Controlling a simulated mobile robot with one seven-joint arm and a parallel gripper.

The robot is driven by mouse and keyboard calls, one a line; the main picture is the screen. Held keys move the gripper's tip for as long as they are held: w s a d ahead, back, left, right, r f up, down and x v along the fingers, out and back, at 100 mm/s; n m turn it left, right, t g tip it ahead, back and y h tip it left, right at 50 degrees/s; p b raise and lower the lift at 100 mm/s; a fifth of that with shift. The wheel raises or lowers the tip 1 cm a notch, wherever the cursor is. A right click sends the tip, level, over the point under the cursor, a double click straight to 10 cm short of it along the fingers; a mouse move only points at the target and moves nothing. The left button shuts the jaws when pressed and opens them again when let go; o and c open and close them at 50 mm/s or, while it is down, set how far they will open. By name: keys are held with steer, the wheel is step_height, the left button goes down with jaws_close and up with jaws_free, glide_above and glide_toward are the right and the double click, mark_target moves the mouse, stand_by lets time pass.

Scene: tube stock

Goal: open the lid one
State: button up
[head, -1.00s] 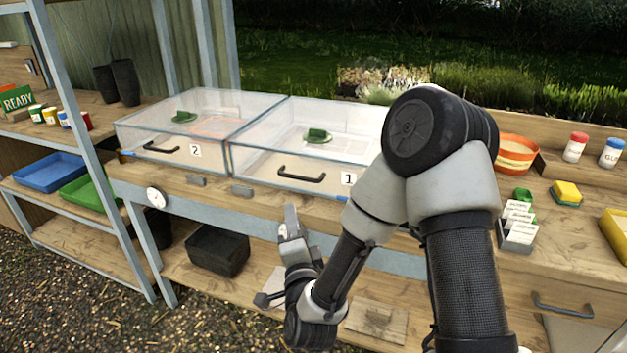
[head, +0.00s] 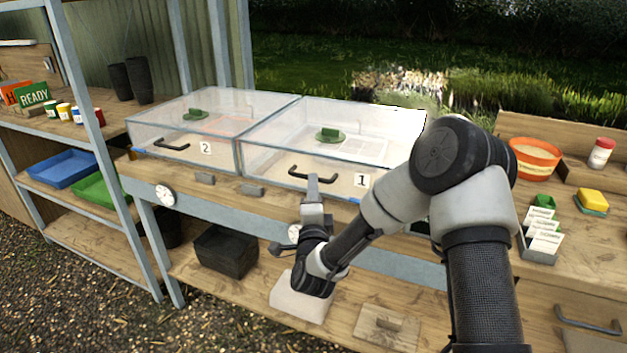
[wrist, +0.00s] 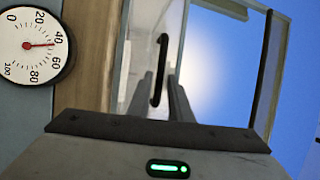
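Lid one is the clear lid of the right-hand glass box, marked with a white "1" tag (head: 361,180). Its black bar handle (head: 313,172) is on the front face, and it shows upright in the wrist view (wrist: 159,70). The lid looks closed. My gripper (head: 312,184) is just in front of and below this handle. In the wrist view my two fingers (wrist: 159,98) are apart, with the handle seen between them. Whether they touch it cannot be told.
A glass box marked "2" (head: 205,148) stands to the left. Small grey blocks (head: 252,190) sit along the bench's front edge. A round dial (wrist: 35,45) is close to my gripper. Seed packets (head: 543,235) and an orange pot (head: 534,160) stand to the right.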

steer(key=shift+w+r, duration=0.15)
steer(key=shift+w, duration=0.8)
steer(key=shift+w+r, duration=0.15)
steer(key=shift+w, duration=0.75)
jaws_close()
steer(key=shift+r, duration=0.1)
